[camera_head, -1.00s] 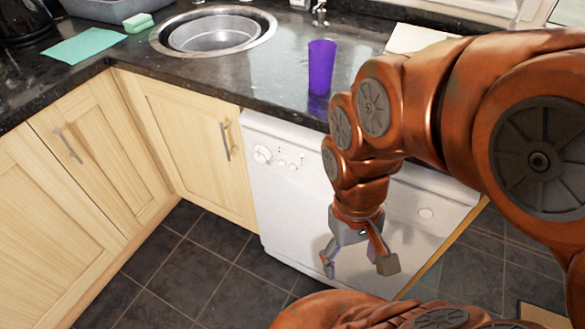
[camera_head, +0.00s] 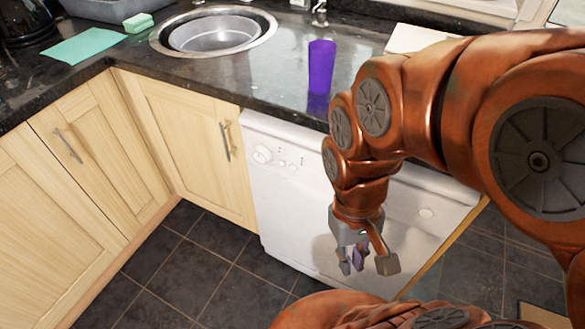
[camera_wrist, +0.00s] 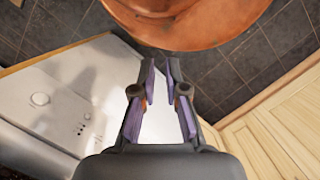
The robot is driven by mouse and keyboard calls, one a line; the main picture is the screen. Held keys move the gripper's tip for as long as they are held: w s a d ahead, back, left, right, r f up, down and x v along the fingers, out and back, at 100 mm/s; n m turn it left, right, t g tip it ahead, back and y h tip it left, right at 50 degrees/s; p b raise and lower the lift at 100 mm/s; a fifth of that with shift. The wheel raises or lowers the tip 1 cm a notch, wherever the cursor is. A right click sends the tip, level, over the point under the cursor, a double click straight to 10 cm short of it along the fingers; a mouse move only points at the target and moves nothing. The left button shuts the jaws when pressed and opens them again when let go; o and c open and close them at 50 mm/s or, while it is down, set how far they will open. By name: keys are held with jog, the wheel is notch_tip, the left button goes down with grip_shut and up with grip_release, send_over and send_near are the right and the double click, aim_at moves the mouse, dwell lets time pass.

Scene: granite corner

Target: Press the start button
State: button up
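The white dishwasher (camera_head: 300,215) stands under the dark counter, its door closed.
A purple cup (camera_head: 320,68) stands on the counter (camera_head: 255,75) above the dishwasher. The sink (camera_head: 213,33), a green cloth (camera_head: 82,46) and a sponge (camera_head: 138,22) are farther left. Wooden cupboards (camera_head: 190,140) adjoin the dishwasher. The tiled floor (camera_head: 200,260) in front is clear.

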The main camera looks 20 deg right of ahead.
grip_shut()
dwell(0.9)
jog(key=s+p+v, duration=0.3)
jog(key=p+v, duration=1)
jog(key=v, duration=0.1)
jog(key=shift+w+r+t, duration=0.35)
jog(key=shift+r+t, duration=0.05)
jog(key=shift+f, duration=0.1)
jog(key=shift+d, duration=0.1)
